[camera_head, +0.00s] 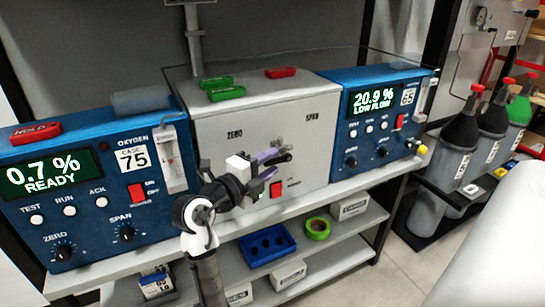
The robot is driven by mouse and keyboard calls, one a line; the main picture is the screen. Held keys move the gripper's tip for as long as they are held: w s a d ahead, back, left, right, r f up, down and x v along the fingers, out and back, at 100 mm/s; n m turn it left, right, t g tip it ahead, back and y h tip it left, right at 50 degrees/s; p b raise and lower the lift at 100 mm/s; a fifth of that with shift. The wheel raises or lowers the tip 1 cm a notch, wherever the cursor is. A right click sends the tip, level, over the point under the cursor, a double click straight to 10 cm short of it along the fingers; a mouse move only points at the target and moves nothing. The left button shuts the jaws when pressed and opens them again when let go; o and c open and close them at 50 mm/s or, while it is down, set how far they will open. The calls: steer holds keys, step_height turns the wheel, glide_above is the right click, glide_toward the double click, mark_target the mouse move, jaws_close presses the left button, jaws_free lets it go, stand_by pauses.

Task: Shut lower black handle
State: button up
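The finger gap is too small to read.
A blue OXYGEN analyser (88,215) stands left, another blue analyser (372,108) right. Red and green tags (226,93) lie on the box. The lower shelf holds a blue tray (268,260) and green tape ring (318,228). Bottles (455,150) stand at right.

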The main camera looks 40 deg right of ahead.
steer(key=shift+w+d, duration=0.1)
steer(key=shift+d, duration=0.65)
jaws_close()
steer(key=shift+f+b, duration=0.2)
steer(key=shift+b, duration=0.3)
